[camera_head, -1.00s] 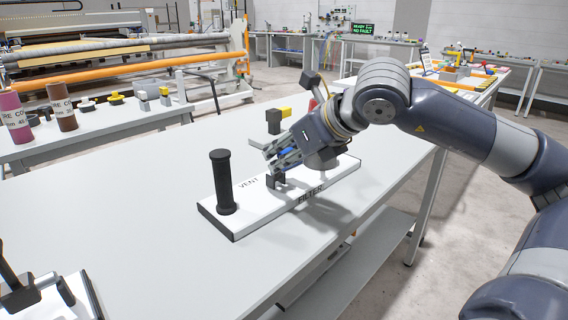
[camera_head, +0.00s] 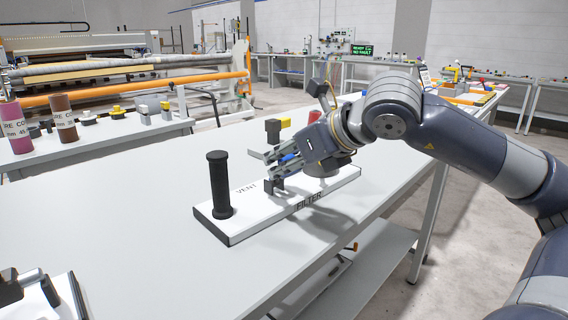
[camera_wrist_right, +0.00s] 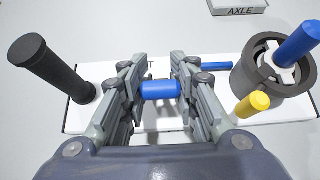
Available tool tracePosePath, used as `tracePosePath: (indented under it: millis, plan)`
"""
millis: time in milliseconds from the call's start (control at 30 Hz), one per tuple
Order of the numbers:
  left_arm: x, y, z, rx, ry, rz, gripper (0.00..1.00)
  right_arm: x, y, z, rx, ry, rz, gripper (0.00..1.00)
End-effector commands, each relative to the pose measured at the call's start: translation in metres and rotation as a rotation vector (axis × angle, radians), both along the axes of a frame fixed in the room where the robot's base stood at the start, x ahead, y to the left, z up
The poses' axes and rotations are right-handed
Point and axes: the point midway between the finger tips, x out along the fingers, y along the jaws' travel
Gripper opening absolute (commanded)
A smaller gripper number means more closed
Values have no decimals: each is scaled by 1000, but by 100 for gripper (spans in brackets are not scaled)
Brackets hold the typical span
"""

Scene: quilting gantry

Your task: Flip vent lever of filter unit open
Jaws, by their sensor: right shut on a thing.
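The filter unit (camera_head: 230,226) is a white base on the grey table, with VENT and FILTER lettering and an upright black post (camera_head: 219,185) at its left end. The vent lever's blue grip shows in the right wrist view (camera_wrist_right: 160,90) and as a small blue patch in the head view (camera_head: 288,158). My right gripper (camera_head: 271,169) is over the middle of the base. In the right wrist view its fingers (camera_wrist_right: 158,88) are shut on the blue grip, one on each side. The lever's lower part is mostly hidden. My left gripper is out of view.
A grey round housing (camera_wrist_right: 262,80) with blue and yellow handles stands on the unit right of the fingers. Behind the unit are a dark block with a yellow end (camera_head: 285,123) and an AXLE plate (camera_wrist_right: 238,8). The table's left middle is clear.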

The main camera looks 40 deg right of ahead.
Motion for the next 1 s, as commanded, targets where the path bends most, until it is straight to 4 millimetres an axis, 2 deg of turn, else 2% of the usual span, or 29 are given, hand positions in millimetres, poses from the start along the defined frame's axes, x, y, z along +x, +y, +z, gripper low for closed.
tracePosePath:
  millis: [367,400,500,1000]
  plan:
    - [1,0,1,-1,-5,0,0,0,0,1,0,-2,0,0]
    - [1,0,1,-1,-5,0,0,0,0,0,0,-2,0,31]
    - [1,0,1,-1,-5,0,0,0,0,0,0,-2,0,50]
    - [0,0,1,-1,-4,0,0,-4,0,4,-1,-3,0,50]
